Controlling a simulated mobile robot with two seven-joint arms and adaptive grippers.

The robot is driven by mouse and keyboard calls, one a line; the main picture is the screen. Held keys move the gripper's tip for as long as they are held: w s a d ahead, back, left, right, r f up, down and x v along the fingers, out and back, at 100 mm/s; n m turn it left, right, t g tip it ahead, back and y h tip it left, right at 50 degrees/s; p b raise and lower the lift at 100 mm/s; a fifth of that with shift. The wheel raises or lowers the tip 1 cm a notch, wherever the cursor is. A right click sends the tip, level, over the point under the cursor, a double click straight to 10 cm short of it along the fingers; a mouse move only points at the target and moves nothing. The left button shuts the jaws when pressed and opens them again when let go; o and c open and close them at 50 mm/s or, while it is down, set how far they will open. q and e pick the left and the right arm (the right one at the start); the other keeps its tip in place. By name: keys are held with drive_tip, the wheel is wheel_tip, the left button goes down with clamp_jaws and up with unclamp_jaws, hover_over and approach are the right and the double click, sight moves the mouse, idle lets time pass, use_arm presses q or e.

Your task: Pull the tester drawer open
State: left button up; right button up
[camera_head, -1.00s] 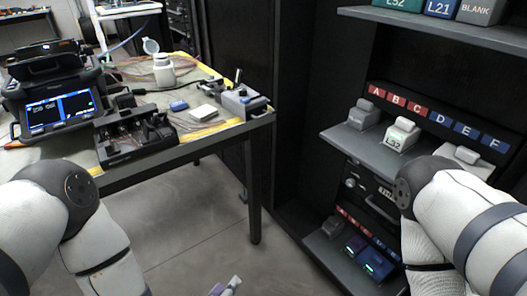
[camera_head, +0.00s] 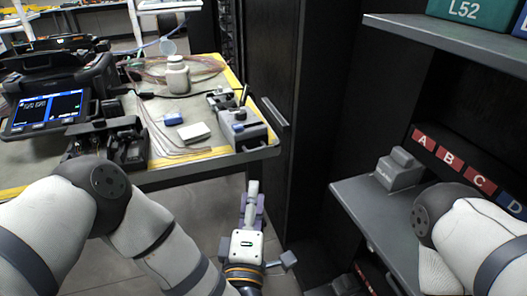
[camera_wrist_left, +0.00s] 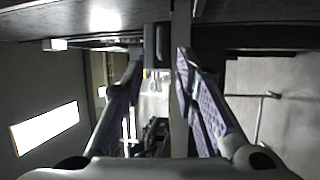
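My left gripper (camera_head: 252,192) is low in front of the table's right corner, pointing away from me. Its purple-padded fingers also show in the left wrist view (camera_wrist_left: 160,62), apart with a gap between them and nothing clearly held. A grey block with a dark slot (camera_wrist_left: 157,45) appears beyond the fingertips, under a dark overhanging surface; I cannot tell whether it is the drawer's handle. A grey bar (camera_head: 275,112) is on the dark cabinet side right of the table. I cannot identify the tester drawer with certainty. My right gripper is out of view; only its arm shows.

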use_arm(q)
drive_tip(key=w, duration=0.3)
drive_tip(key=w+r, duration=0.1)
drive_tip(key=w, duration=0.3)
drive_tip(key=w+r, duration=0.1)
drive_tip(key=w, duration=0.3)
drive_tip(key=shift+w+d+b, duration=0.25)
drive_tip(key=shift+d+b, duration=0.1)
clamp_jaws()
